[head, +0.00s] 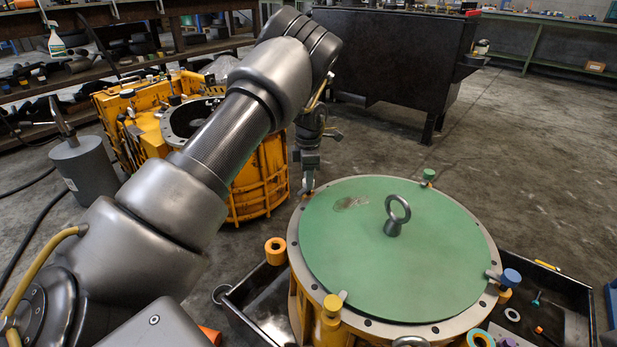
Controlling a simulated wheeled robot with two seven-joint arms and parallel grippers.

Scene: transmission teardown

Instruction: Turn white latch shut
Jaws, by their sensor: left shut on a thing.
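The round green lid (360,255) lies on the yellow transmission housing, with a grey ring standing up at its middle. Latches with coloured knobs sit around the grey rim: a green one (429,176), a blue one (508,279) and a yellow one (333,304). My left gripper (308,184) points down at the rim's far left edge. It is shut on what appears to be the white latch, which is mostly hidden by the fingers, so its angle cannot be told. My right gripper is out of view.
A black tray (262,312) lies around the housing, with small loose parts at right. An orange cylinder (275,250) stands close left of the rim. A second yellow housing (262,178) and a grey canister (85,170) stand behind. Floor is clear at right.

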